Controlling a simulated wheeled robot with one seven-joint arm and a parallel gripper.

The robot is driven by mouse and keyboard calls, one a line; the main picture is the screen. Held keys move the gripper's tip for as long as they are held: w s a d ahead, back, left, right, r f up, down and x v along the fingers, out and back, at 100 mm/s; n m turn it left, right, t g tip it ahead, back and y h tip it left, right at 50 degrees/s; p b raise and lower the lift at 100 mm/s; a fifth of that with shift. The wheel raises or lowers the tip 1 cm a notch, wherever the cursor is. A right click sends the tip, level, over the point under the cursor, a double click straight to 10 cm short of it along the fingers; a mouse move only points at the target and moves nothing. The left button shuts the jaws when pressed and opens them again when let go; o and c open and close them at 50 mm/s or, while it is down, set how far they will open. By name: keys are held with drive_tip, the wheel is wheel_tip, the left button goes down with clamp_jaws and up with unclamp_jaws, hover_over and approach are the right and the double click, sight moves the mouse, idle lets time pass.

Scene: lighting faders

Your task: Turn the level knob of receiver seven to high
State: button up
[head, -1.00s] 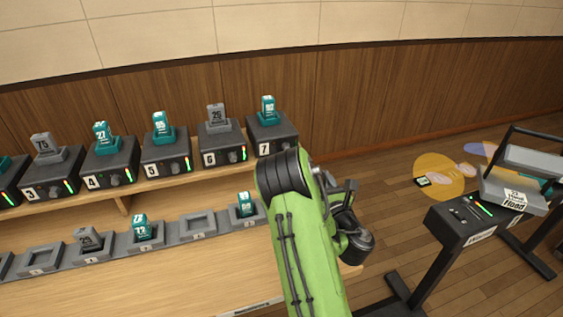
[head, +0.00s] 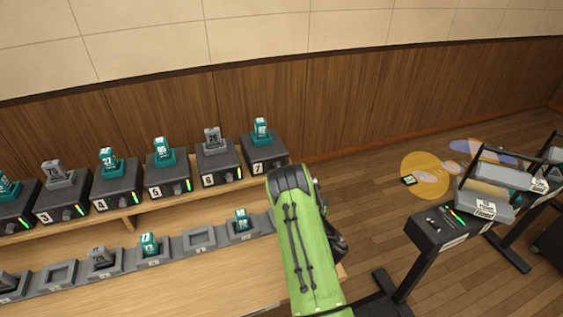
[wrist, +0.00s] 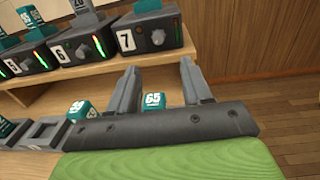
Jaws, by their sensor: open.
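Receiver seven (head: 263,153) is a black box with a white 7 label at the right end of the upper shelf, with a teal pack on top. In the wrist view receiver seven (wrist: 148,34) is near the top centre. Its level knob (wrist: 158,37) shows on its front, right of the label; which way it points is too small to tell. My gripper (wrist: 157,75) is open and empty, its two fingers reaching up toward receiver seven, apart from the knob. In the head view my green arm (head: 305,240) hides the gripper.
Receiver six (wrist: 82,48) stands just left of seven, with more receivers further left. Below is a row of docks, some holding packs; a teal pack (wrist: 155,100) shows between my fingers. A black stand (head: 445,228) is at the right. Open floor lies right of the shelf.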

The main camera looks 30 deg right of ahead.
sight(278, 166)
drive_tip(key=p+x, duration=0.2)
drive_tip(key=x, duration=1)
drive_tip(key=shift+a+f, duration=0.15)
clamp_jaws()
